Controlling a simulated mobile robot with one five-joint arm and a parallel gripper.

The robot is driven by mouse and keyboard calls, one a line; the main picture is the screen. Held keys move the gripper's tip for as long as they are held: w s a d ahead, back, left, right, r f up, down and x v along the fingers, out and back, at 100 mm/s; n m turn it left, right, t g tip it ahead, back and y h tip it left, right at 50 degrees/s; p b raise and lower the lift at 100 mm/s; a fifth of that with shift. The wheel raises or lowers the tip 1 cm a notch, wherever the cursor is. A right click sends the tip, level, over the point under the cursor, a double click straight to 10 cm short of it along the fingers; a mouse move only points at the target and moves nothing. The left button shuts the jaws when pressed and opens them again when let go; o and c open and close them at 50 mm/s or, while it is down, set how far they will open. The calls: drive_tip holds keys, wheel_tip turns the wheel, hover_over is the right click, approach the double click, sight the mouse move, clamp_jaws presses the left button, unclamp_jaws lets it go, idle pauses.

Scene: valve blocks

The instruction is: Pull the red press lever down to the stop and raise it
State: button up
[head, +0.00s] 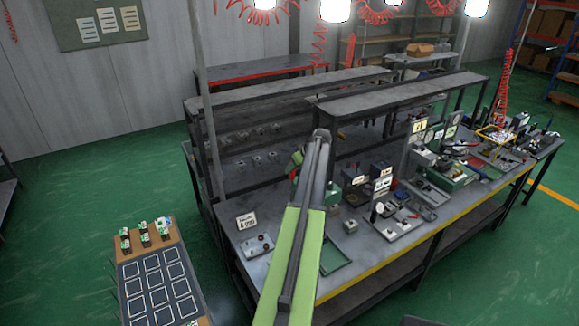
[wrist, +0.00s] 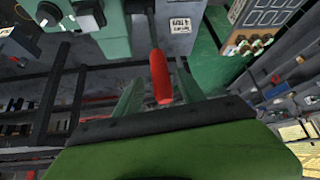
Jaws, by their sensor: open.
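The red press lever (wrist: 160,82) shows in the wrist view as a red handle pointing toward my palm. My gripper (wrist: 159,74) is open, with one green finger on each side of the lever. The lever lies between the fingers; a gap shows on both sides, and I cannot tell if either finger touches it. The green press body (wrist: 115,38) is at the top of the wrist view. In the head view, my arm reaches over the bench and hides much of the press; a green part of it (head: 331,194) shows right of my arm.
The grey workbench (head: 400,262) holds several fixtures and small parts to the right. A green tray (head: 335,258) lies near the front edge. A board with white squares (head: 160,285) is at lower left.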

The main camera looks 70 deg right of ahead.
drive_tip(key=s+a, duration=0.5)
drive_tip(key=s, duration=0.5)
drive_tip(key=shift+a+f, duration=0.2)
drive_tip(key=shift+a, duration=0.15)
